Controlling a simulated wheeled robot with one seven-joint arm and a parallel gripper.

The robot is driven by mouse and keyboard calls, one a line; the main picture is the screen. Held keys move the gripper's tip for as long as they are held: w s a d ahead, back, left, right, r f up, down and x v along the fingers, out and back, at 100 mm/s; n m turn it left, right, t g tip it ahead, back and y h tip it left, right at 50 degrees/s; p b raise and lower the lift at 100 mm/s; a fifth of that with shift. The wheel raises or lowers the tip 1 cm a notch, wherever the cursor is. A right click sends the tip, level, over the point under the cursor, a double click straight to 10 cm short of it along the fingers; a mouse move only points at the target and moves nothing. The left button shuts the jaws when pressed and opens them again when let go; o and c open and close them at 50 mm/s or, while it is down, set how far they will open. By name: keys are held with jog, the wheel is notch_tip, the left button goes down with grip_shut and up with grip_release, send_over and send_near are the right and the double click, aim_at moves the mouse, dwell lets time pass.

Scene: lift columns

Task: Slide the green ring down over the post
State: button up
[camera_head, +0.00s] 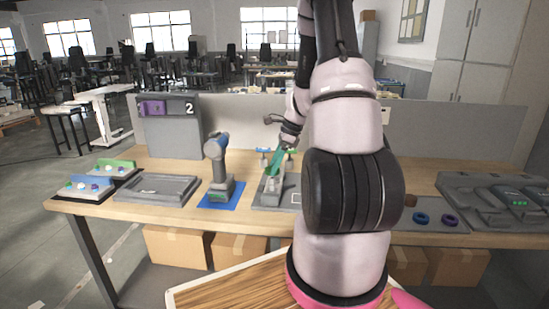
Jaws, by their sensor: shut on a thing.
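My gripper (284,148) is over the bench in the middle of the view, small and partly hidden behind my own arm. It is shut on a green piece (275,162), which I take to be the green ring; its outline is too small to read as a ring. The green piece is just above a grey fixture (268,192) on the bench. I cannot make out the post, nor whether the green piece is around it or touching it. My arm hides the bench to the right of the fixture.
A blue and grey power tool (216,155) stands left of the fixture on a blue mat (212,202). A grey tray (155,190) lies further left. A blue ring (421,218) and a purple ring (449,221) lie right of my arm. A grey panel stands behind the bench.

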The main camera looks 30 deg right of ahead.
aim_at(274, 190)
jog(key=shift+f, duration=0.5)
jog(key=shift+f, duration=0.65)
jog(key=shift+f, duration=0.25)
jog(key=shift+f, duration=1.5)
dwell(1.8)
jog(key=shift+f, duration=0.3)
jog(key=shift+f, duration=0.25)
dwell(0.4)
